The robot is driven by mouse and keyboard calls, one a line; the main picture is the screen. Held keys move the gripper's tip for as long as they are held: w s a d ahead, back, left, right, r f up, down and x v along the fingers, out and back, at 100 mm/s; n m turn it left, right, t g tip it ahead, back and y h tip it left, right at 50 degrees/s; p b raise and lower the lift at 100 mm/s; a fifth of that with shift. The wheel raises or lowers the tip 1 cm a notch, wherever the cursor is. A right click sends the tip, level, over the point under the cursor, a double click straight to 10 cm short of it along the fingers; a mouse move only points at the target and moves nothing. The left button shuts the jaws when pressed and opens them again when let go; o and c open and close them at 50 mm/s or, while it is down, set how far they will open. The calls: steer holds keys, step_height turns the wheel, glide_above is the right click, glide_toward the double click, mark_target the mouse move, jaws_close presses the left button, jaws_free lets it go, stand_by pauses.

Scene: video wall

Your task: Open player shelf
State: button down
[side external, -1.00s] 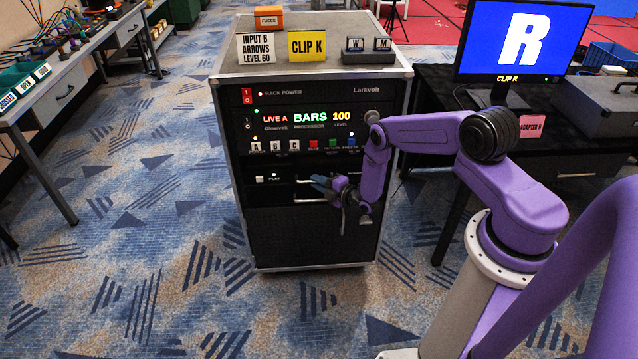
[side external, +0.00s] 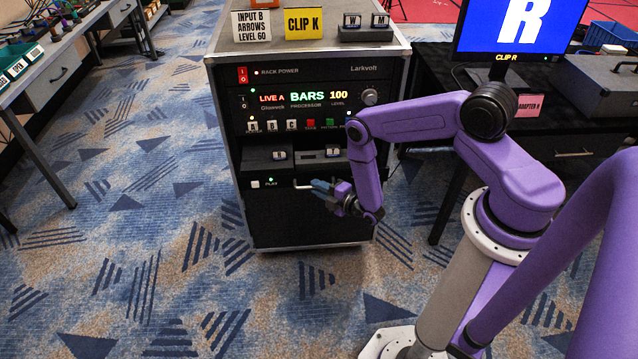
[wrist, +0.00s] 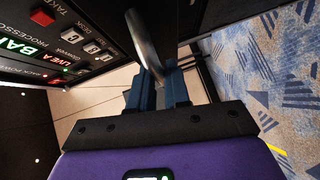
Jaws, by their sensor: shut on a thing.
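The player shelf (side external: 300,166) sits low in the rack and is pulled out, with its top surface showing. Its front has a PLAY button (side external: 256,184) and a pale bar handle (side external: 302,187). My gripper (side external: 322,187) is shut on the handle's right part, its blue fingers reaching in from the right. In the wrist view the metal handle (wrist: 143,40) runs down between my gripper's fingers (wrist: 155,82). Two small lettered cartridges stand on the shelf, a left one (side external: 280,155) and a right one (side external: 333,152). The handle's right end is hidden by my gripper.
The rack case (side external: 240,225) stands on patterned carpet. Its processor panel (side external: 300,98) is above the shelf. Cards and a cartridge holder (side external: 365,32) are on top. A desk with a monitor (side external: 515,28) is at the right. Open carpet (side external: 140,260) lies left.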

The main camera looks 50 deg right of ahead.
steer(key=shift+s+a, duration=0.6)
steer(key=shift+a, duration=0.15)
steer(key=c, duration=1.2)
jaws_free()
steer(key=shift+o, duration=0.2)
steer(key=shift+d, duration=0.1)
steer(key=shift+s, duration=0.1)
steer(key=s+r, duration=0.1)
steer(key=s, duration=0.6)
